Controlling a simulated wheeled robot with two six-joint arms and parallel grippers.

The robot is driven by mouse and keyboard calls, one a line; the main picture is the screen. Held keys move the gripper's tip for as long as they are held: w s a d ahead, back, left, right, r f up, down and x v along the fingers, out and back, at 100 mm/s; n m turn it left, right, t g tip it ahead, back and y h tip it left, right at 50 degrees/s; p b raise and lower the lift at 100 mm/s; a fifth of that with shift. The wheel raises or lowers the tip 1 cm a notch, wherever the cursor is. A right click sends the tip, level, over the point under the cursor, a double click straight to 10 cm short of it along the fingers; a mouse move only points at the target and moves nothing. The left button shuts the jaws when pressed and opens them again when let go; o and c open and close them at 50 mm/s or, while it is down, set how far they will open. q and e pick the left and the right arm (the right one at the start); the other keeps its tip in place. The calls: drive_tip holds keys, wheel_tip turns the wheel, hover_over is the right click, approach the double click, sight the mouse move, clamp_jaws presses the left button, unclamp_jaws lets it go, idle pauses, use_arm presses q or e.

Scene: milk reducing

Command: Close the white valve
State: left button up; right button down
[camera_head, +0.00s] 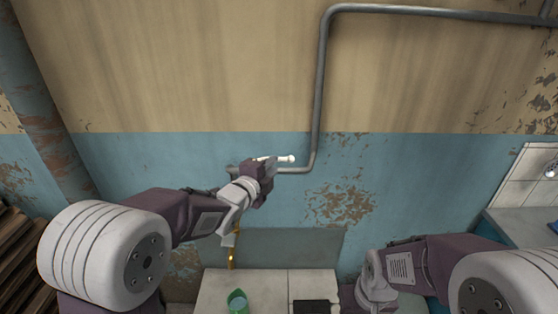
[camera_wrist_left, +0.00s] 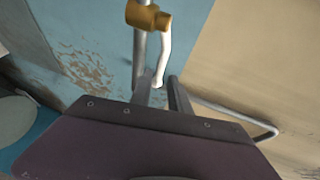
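The valve has a white lever handle, seen in the left wrist view (camera_wrist_left: 165,52), on a brass body (camera_wrist_left: 147,17) on a grey pipe. In the head view the white handle (camera_head: 288,159) lies almost level in front of the blue wall. My left gripper (camera_wrist_left: 162,86) has its two fingers apart, with the lever's lower end at or between the fingertips. Contact cannot be told. In the head view the left gripper (camera_head: 263,170) partly covers the valve; the brass body is hidden. My right gripper (camera_head: 372,290) is low at right, its fingers unclear.
A grey pipe (camera_head: 320,90) runs down the wall beside the valve. Below are a white tiled counter (camera_head: 270,285), a green cup (camera_head: 237,302) and a dark flat object (camera_head: 315,306). A sink area (camera_head: 525,225) is at right.

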use_arm(q)
drive_tip(key=p+x, duration=0.1)
drive_tip(key=x, duration=0.5)
drive_tip(key=shift+w+f, duration=0.1)
drive_tip(key=shift+w, duration=0.1)
clamp_jaws()
idle(1.1)
